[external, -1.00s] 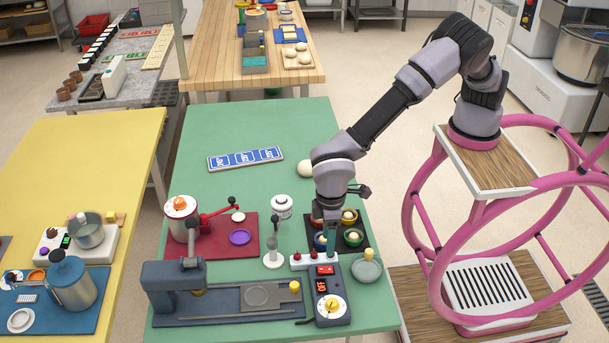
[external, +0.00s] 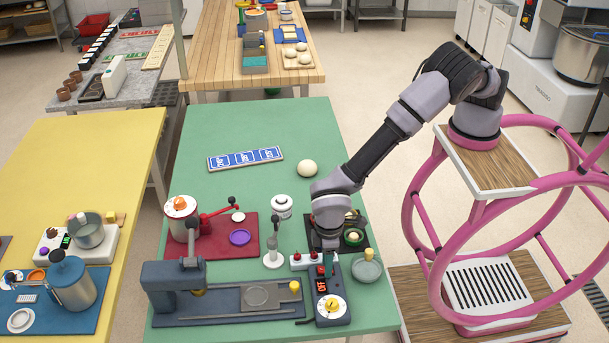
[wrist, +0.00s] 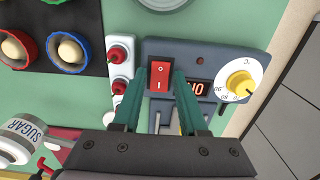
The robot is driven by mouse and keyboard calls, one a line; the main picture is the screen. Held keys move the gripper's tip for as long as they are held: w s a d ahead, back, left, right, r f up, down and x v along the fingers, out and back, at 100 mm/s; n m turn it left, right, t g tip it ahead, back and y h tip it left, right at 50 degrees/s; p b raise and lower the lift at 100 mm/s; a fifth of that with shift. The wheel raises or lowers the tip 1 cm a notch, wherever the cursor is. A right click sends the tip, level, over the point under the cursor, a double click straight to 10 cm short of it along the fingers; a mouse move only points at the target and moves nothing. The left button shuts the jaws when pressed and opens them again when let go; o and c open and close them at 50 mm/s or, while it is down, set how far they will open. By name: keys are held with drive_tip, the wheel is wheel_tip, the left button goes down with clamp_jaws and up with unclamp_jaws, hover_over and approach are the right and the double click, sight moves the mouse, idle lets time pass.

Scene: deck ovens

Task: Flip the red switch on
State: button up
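The red rocker switch (wrist: 159,75) sits on a dark grey control box (wrist: 210,55), with white marks on its face. In the wrist view my gripper (wrist: 158,84) has its two green fingers apart, one on each side of the switch, with nothing held between them. I cannot tell whether they touch it. In the external view my gripper (external: 328,270) points down over the control box (external: 332,313) and partly covers the switch (external: 320,270). The orange display (wrist: 197,88) is partly hidden by a finger; its lettering shows only in part.
A yellow-capped dial (wrist: 240,83) is on the same box. A white strip with red knobs (wrist: 119,72) stands beside it. The green table's far part (external: 250,120) is mostly clear.

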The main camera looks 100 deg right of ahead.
clamp_jaws()
drive_tip(key=shift+w+g, duration=0.35)
drive_tip(key=shift+g, duration=1.05)
drive_tip(key=o, duration=0.5)
unclamp_jaws()
drive_tip(key=v, duration=1)
drive_tip(key=shift+r, duration=0.4)
